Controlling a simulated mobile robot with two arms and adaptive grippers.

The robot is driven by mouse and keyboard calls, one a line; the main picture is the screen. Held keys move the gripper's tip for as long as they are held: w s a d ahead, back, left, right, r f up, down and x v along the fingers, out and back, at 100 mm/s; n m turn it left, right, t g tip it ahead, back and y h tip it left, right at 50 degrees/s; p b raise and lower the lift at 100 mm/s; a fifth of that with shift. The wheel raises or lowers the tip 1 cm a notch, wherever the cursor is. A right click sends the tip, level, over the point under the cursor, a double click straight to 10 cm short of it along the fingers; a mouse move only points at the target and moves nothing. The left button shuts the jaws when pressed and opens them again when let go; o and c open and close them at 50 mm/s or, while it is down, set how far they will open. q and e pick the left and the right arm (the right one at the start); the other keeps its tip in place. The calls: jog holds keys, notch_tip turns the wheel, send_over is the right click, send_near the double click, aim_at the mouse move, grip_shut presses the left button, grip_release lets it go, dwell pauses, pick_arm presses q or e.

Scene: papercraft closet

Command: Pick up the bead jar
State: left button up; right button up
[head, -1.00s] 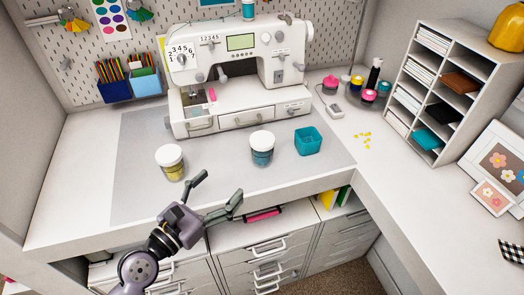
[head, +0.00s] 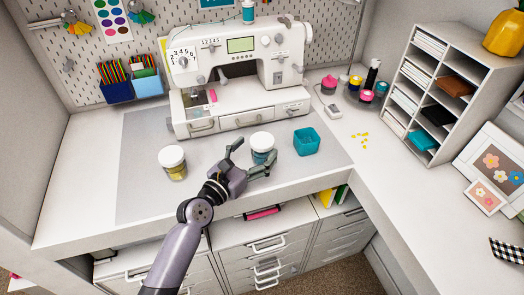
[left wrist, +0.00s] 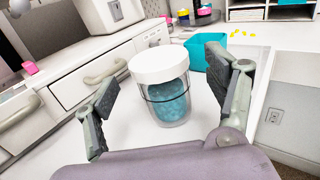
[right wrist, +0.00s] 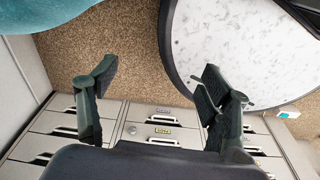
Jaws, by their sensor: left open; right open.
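A clear jar of blue beads with a white lid (head: 262,142) stands upright on the desk in front of the sewing machine. It also shows in the left wrist view (left wrist: 160,85), standing between the spread fingers. My left gripper (head: 250,160) is open just in front of this jar, and its fingers hide part of the jar's lower body in the head view. A second white-lidded jar with yellow contents (head: 173,162) stands to the left of it. My right gripper (right wrist: 155,85) is open and empty, above the carpet and drawers in the right wrist view.
A teal square cup (head: 306,142) stands right of the blue bead jar. The white sewing machine (head: 240,70) is behind, with drawers in its base. Small yellow pieces (head: 362,140) lie farther right. The grey mat (head: 140,200) is clear at its left front.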

aim_at(255, 151)
pick_arm(q)
jog(key=x, duration=0.3)
jog(key=shift+w+f, duration=0.1)
jog(key=shift+w, duration=0.05)
jog(key=shift+c, duration=0.3)
jog(key=shift+c, duration=0.7)
jog(key=c, duration=1.2)
jog(key=shift+o, duration=0.2)
